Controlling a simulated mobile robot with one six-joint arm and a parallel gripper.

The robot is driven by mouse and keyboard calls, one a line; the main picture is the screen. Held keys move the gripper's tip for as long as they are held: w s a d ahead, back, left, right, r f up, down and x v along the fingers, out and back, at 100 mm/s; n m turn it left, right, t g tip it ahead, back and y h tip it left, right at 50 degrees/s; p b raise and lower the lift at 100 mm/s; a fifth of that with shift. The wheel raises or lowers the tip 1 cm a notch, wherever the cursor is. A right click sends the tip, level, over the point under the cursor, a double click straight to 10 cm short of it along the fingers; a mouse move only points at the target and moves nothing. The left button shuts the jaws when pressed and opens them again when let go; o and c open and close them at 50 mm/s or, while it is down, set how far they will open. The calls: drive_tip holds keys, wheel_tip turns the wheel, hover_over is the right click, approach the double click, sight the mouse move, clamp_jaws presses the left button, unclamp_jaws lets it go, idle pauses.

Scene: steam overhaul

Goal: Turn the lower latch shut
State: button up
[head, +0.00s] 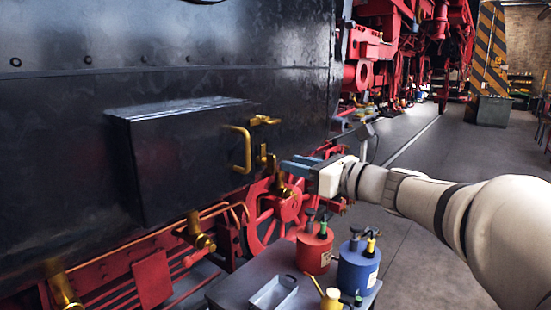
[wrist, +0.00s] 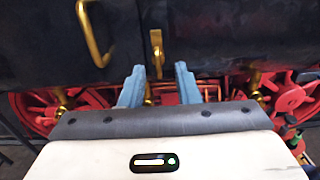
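The lower latch (head: 262,156) is a small brass piece at the right edge of the black box, below the upper latch (head: 264,121). In the wrist view the lower latch (wrist: 156,48) stands upright on the dark face, beside the door edge. The upper latch lies roughly level. A brass handle (head: 241,148) is fixed left of the latches and also shows in the wrist view (wrist: 95,35). My gripper (head: 296,165) has blue fingers and is just right of the lower latch. In the wrist view its fingers (wrist: 160,76) are apart, with the latch beyond and between them; contact is not visible.
Below, a grey cart (head: 235,289) carries a red can (head: 314,253), a blue can (head: 357,268) and smaller items. A red spoked wheel (head: 268,222) and brass fittings lie under the box. Open floor (head: 420,245) is to the right.

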sight(275, 160)
drive_tip(key=x, duration=0.5)
drive_tip(key=shift+a+p, duration=0.3)
drive_tip(key=shift+p, duration=0.05)
clamp_jaws()
